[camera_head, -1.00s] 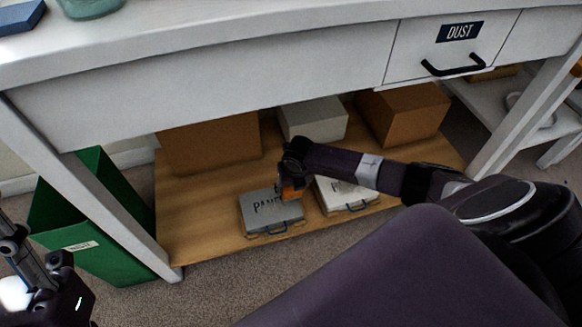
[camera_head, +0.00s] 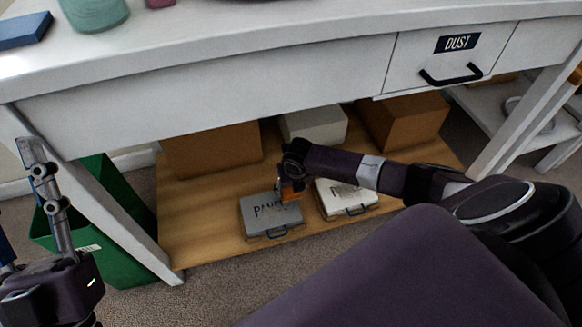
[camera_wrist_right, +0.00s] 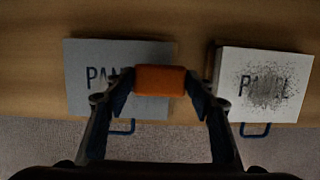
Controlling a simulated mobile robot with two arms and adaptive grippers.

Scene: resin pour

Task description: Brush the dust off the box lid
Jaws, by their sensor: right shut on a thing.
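A white box (camera_head: 348,208) with a dark-lettered lid and a blue handle is on the wooden lower shelf. In the right wrist view, dark dust specks cover the lettering on this white box (camera_wrist_right: 232,62). A grey box (camera_head: 270,226) lettered like it lies to its left; its lid looks clean in the right wrist view (camera_wrist_right: 82,58). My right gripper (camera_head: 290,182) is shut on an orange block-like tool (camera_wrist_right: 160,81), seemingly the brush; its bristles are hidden. It is over the right part of the grey box, left of the dusty one. My left gripper (camera_head: 42,170) is raised at the left edge.
The white table (camera_head: 220,90) with a DUST drawer (camera_head: 440,60) overhangs the shelf (camera_head: 200,235). Two brown boxes (camera_head: 210,150) (camera_head: 405,118) and a pale box (camera_head: 315,124) stand behind. A green bin (camera_head: 115,225) is left of the table leg.

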